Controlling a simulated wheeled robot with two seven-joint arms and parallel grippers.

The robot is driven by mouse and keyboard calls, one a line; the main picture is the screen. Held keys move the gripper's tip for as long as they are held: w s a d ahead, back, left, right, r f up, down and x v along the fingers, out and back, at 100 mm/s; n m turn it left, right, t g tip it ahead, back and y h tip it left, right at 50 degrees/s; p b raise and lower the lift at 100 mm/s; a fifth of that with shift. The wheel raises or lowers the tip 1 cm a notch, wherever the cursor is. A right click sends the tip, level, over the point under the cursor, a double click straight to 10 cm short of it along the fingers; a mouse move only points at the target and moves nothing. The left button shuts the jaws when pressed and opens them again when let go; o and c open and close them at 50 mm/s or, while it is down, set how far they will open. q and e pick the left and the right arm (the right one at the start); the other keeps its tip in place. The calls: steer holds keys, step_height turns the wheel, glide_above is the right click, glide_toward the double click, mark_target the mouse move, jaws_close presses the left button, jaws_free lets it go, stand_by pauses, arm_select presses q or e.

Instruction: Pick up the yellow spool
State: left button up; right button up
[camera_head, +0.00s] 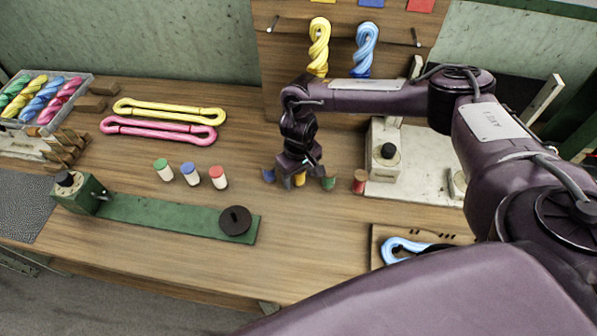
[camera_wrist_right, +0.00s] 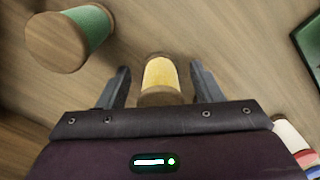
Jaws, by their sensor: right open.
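The yellow spool (camera_head: 299,180) stands on the wooden bench, partly hidden below my right gripper (camera_head: 299,165). In the right wrist view, the yellow spool (camera_wrist_right: 160,76) with brown ends lies between the two dark fingers of the right gripper (camera_wrist_right: 160,72). A gap shows on each side of the spool, so the fingers are open and apart from it. My left gripper is not in view.
A green spool (camera_head: 328,183) stands close to the right, also seen in the wrist view (camera_wrist_right: 95,27); a red spool (camera_head: 360,182) stands further right. White spools with coloured tops (camera_head: 190,174) stand left. A green winding base (camera_head: 160,215) lies in front.

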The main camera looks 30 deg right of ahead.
steer(key=c, duration=1.1)
